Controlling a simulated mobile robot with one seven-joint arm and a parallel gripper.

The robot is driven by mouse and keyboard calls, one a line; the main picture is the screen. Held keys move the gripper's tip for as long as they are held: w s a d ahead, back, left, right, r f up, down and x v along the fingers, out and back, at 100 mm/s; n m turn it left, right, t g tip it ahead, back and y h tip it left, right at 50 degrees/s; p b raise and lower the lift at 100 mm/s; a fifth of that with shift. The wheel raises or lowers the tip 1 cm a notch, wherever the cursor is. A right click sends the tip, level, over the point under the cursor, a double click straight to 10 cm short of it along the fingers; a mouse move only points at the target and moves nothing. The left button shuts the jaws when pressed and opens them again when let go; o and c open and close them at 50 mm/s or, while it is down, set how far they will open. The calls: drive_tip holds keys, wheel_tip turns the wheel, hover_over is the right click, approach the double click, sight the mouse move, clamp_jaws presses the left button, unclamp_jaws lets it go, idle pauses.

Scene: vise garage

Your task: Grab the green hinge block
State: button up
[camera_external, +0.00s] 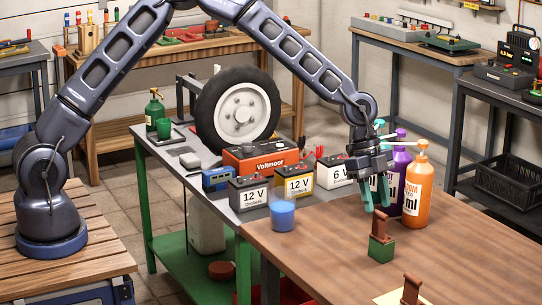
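The green hinge block (381,249) stands on the brown wooden tabletop, with a brown upright part (379,222) on its top. My gripper (376,207) points down just above it, with teal fingers. The fingers are apart, and their tips are close to the top of the brown part. I cannot tell whether they touch it or stand in front of it.
Orange (417,187) and purple (402,170) bottles stand close behind and right of my gripper. A blue cup (283,214) and several batteries (293,182) are to the left. Another brown piece (411,290) stands at the front. The tabletop's right side (480,240) is clear.

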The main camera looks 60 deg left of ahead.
sight(381, 214)
drive_tip(key=x, duration=0.5)
drive_tip(key=shift+w+a, duration=0.1)
clamp_jaws()
